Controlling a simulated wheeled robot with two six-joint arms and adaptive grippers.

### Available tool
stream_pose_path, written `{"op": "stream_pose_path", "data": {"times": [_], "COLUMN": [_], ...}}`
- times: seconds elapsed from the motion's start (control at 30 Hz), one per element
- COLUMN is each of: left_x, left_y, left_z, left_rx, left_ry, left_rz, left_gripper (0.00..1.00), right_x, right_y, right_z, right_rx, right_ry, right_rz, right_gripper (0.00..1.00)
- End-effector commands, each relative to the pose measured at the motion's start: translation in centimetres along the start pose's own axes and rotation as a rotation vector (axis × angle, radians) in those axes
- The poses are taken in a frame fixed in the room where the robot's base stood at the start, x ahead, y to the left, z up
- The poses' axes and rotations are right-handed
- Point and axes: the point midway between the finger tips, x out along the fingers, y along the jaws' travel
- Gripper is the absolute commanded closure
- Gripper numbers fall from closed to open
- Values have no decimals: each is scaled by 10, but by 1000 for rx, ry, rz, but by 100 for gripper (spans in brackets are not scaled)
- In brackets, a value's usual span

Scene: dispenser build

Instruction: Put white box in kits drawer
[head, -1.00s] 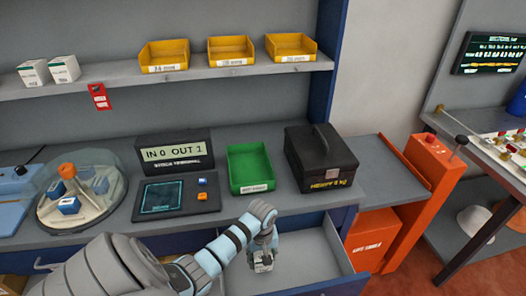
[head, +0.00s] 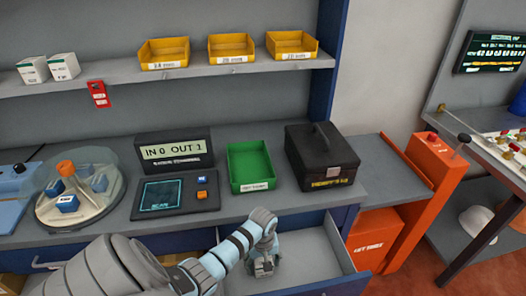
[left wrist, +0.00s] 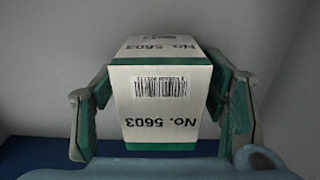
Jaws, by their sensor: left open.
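A white box with green edges and "No. 5603" print (left wrist: 160,105) fills the middle of the left wrist view. My left gripper (left wrist: 162,88) is open, with one green-padded finger on each side of the box. Whether the pads still touch it cannot be told. In the head view my left gripper (head: 264,268) is over the open drawer (head: 312,245), at its left part. The box is not clearly visible there, hidden by the gripper. No label shows on the drawer. My right gripper is not in view.
Two white boxes (head: 64,66) stand on the shelf at the left, near yellow bins (head: 232,49). On the worktop are a green tray (head: 249,167), a black case (head: 320,155) and a display (head: 173,151). The drawer's right part is empty.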

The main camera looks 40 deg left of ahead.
Motion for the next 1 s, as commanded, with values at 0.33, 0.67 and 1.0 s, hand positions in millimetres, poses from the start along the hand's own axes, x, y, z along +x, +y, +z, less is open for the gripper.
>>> {"op": "stream_pose_path", "data": {"times": [0.33, 0.67, 1.0], "left_x": [-62, -122, -122], "left_y": [0, 0, 0], "left_z": [-1, -1, 0], "left_rx": [1, 0, -1], "left_ry": [3, 1, 0], "left_rz": [2, 1, 0], "left_gripper": [34, 34, 34], "right_x": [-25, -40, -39], "right_y": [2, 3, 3], "right_z": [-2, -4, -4], "right_rx": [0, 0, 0], "right_ry": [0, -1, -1], "right_rz": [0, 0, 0], "right_gripper": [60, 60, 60]}}
